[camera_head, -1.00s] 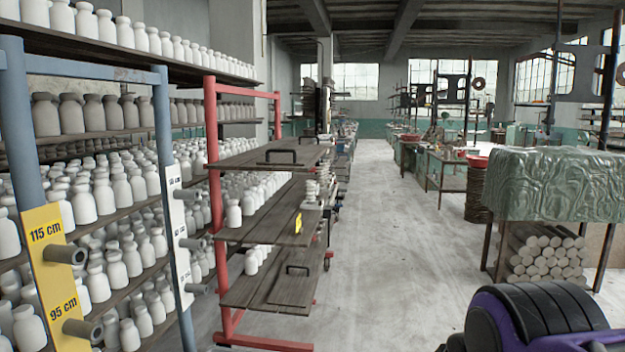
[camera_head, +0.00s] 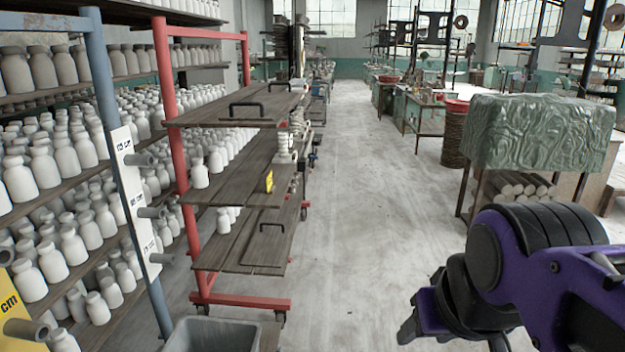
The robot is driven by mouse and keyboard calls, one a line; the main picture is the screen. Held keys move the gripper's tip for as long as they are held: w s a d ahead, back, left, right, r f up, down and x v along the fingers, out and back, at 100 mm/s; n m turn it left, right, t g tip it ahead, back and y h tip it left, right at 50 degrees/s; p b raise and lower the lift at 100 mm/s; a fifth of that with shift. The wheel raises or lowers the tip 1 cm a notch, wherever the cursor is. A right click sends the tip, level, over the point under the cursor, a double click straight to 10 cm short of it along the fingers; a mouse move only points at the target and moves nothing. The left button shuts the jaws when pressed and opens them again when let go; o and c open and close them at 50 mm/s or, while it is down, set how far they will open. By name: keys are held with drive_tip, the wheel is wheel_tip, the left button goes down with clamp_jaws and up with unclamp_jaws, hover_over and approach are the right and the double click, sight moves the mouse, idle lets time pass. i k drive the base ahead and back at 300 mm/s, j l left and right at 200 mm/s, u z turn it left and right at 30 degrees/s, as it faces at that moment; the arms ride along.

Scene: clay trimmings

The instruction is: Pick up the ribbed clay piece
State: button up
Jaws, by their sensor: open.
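I cannot make out a ribbed clay piece for certain in the head view. A small stack of pale, ridged pieces (camera_head: 285,148) stands at the right edge of the red rack's shelves, too small to identify. My purple and black arm fills the lower right corner. My gripper (camera_head: 450,334) is at its lower left end, partly cut off by the bottom edge. It is open, over the floor and well apart from the rack, and I see nothing between its fingers.
A red rack (camera_head: 165,100) with dark wooden shelves stands left of centre. A grey bin (camera_head: 212,335) is at the bottom edge. Racks of white bottles (camera_head: 45,160) line the left. A green-covered table (camera_head: 540,130) stands at right. The middle aisle (camera_head: 350,180) is clear.

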sight(294, 123)
drive_tip(key=i+z, duration=0.3)
drive_tip(key=i, duration=1.65)
drive_tip(key=i+u, duration=0.1)
drive_tip(key=i, duration=0.7)
drive_tip(key=i+l, duration=0.15)
drive_tip(key=i, duration=0.65)
drive_tip(key=i+l+u, duration=0.1)
drive_tip(key=i+u, duration=0.35)
drive_tip(key=i+l+u, duration=0.25)
drive_tip(key=u, duration=0.25)
drive_tip(key=i+l+u, duration=0.7)
drive_tip(key=l+u, duration=0.25)
drive_tip(key=i+l+u, duration=0.2)
drive_tip(key=l+u, duration=0.75)
drive_tip(key=l, duration=0.2)
drive_tip(key=k+l+u, duration=0.1)
drive_tip(key=k, duration=0.25)
drive_tip(key=l, duration=0.05)
